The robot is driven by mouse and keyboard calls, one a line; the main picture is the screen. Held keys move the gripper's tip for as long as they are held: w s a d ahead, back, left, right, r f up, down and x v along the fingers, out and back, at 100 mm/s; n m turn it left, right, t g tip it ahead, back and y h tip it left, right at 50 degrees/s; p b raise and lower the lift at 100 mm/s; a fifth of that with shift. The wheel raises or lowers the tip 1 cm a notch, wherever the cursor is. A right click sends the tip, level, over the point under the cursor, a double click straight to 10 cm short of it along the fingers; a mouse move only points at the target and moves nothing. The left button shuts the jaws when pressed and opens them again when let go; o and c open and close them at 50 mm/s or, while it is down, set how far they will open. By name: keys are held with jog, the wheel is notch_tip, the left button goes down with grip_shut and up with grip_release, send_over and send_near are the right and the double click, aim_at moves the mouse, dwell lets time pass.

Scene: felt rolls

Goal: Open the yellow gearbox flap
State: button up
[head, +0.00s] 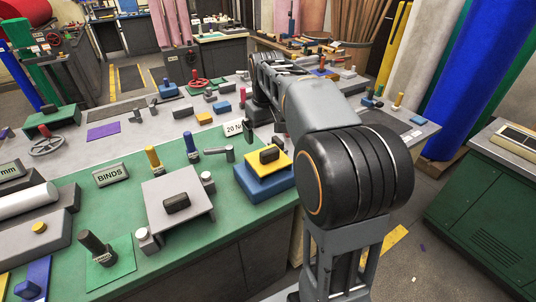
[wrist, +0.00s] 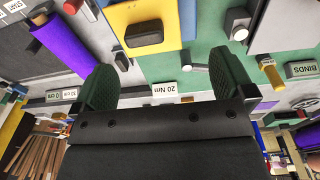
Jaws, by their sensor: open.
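The yellow flap (head: 284,161) lies flat and looks closed on a blue gearbox box (head: 266,186), at the right end of the green bench top. A dark handle (head: 269,154) stands on the flap. In the wrist view, the yellow flap (wrist: 116,18) and its dark handle (wrist: 145,33) are at the top, partly cut off by the frame edge. My gripper (wrist: 165,82) is open and empty, its two green-padded fingers apart, with the flap beyond them and not between them. In the head view my arm reaches past the flap's right side, and the fingers cannot be made out.
A grey plate with a dark handle (head: 177,202) lies left of the flap. A grey lever (head: 225,152) and blue peg (head: 190,145) stand close by. A "20 Nm" sign (head: 234,127) is behind the flap. A "BINDS" sign (head: 111,175) stands farther left.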

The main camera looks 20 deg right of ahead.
aim_at(270, 150)
jog(key=w+d, duration=0.3)
jog(key=w, duration=0.1)
jog(key=shift+g, duration=0.4)
jog(key=f, duration=1.3)
jog(key=shift+w+d+f, duration=0.15)
jog(key=shift+w+f, duration=0.1)
jog(key=shift+c, duration=0.3)
jog(key=c, duration=1.2)
jog(key=shift+r, duration=0.1)
